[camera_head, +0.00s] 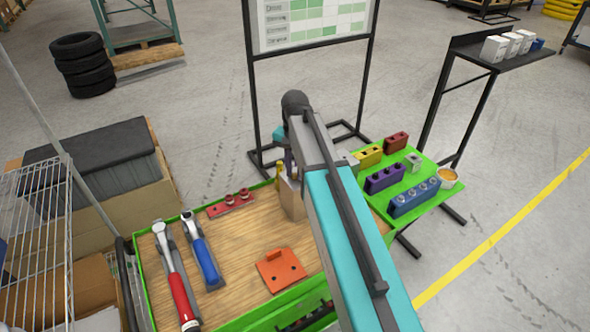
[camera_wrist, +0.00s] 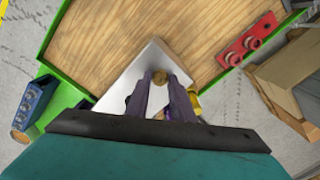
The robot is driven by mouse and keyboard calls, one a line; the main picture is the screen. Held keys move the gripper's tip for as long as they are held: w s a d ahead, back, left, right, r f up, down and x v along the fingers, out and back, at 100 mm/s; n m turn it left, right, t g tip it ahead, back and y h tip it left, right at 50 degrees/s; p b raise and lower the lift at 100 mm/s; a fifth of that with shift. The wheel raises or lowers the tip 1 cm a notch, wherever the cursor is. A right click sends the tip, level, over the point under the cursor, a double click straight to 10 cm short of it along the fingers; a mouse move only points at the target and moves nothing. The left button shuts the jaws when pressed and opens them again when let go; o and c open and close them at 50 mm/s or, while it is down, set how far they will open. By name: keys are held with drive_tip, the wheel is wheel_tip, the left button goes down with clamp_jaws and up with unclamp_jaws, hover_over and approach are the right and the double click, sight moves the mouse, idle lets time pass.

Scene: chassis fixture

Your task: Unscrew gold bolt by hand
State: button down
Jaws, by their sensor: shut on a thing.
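The gold bolt (camera_wrist: 160,76) shows in the wrist view as a small round brass-coloured head. It sits at the upper face of a pale metal block, the chassis fixture (camera_wrist: 125,88), near the edge of the wooden table top. My gripper (camera_wrist: 160,80) is over the block, with its two fingertips closed on the bolt, one on each side. The bolt's shank is hidden. In the head view the block (camera_head: 292,200) stands at the table's far right edge, and my arm hides most of the gripper and the bolt.
A red-handled tool (camera_head: 178,285) and a blue-handled tool (camera_head: 203,255) lie on the left of the table. An orange plate (camera_head: 280,270) lies near the front, and a red holder (camera_head: 231,203) at the back. A green shelf (camera_head: 432,205) with coloured socket holders is right of my arm.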

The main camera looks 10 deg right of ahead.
drive_tip(key=n+p, duration=0.1)
drive_tip(key=n, duration=0.6)
drive_tip(key=shift+r, duration=0.15)
drive_tip(key=shift+n+p, duration=0.75)
drive_tip(key=shift+n, duration=2.65)
drive_tip(key=shift+r, duration=0.1)
drive_tip(key=n, duration=0.4)
drive_tip(key=shift+p, duration=0.35)
drive_tip(key=n, duration=0.3)
drive_tip(key=shift+r+n, duration=0.1)
drive_tip(key=shift+n, duration=0.3)
drive_tip(key=shift+n+p, duration=0.65)
drive_tip(key=shift+n, duration=2.85)
drive_tip(key=c, duration=1.5)
unclamp_jaws()
drive_tip(key=shift+o, duration=0.2)
